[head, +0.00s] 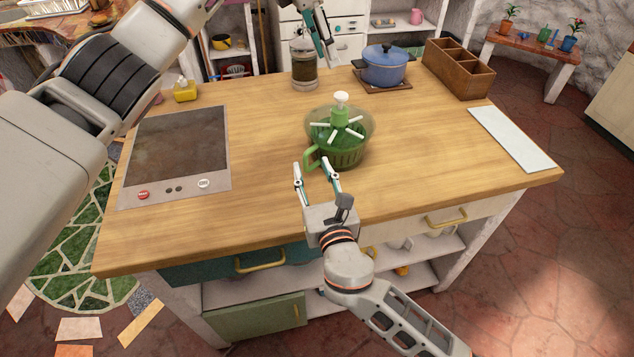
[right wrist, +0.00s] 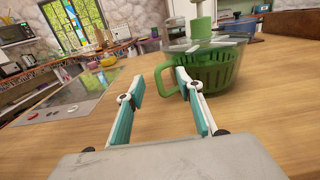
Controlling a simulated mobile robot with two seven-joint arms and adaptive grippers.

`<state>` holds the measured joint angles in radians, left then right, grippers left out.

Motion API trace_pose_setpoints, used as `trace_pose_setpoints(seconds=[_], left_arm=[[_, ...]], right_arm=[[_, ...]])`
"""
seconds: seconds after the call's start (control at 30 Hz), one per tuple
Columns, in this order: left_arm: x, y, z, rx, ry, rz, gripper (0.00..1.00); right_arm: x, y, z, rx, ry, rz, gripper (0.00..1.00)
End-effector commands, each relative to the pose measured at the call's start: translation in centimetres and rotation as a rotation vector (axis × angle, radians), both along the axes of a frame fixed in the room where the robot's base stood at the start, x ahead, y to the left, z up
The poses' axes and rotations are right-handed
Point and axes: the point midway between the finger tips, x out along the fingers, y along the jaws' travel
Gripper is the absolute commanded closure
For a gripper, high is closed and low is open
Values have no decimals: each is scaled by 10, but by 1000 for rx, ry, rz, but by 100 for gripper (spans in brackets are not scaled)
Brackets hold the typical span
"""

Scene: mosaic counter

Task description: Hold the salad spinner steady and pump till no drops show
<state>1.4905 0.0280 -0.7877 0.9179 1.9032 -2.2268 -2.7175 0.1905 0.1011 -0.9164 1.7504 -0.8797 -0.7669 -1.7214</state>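The salad spinner (head: 345,152) stands upright on the wooden counter, with a clear bowl, green basket, green handle and a white pump knob (head: 341,98) raised on top. It also shows in the right wrist view (right wrist: 214,72). Its handle (head: 312,158) points toward my right gripper (head: 316,168). My right gripper is open, with its fingertips close to the handle; in the right wrist view (right wrist: 158,82) the right finger is near the handle and nothing is gripped. My left gripper (head: 328,48) is above the back of the counter, behind the spinner, partly cut off by the top edge. Drops are too small to tell.
A French press (head: 304,62) stands at the back, near my left gripper. A blue pot (head: 384,66) and a wooden divided box (head: 458,68) are at back right. A white board (head: 511,138) lies right. A cooktop (head: 180,148) is left. The counter around the spinner is clear.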

Motion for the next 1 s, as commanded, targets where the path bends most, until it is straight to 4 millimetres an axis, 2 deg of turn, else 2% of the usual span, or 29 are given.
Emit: trace_pose_setpoints(seconds=[0.2, 0.57, 0.6, 0.73, 1.0], left_arm=[[0, 0, 0, 0, 0, 0, 72], [0, 0, 0, 0, 0, 0, 72], [0, 0, 0, 0, 0, 0, 72], [0, 0, 0, 0, 0, 0, 72], [0, 0, 0, 0, 0, 0, 72]], right_arm=[[23, 8, 0, 1, 0, 1, 64], [28, 9, 0, 3, 2, 1, 64], [28, 9, 0, 3, 2, 1, 66], [28, 9, 0, 3, 2, 1, 100], [28, 10, 0, 3, 2, 2, 100]])
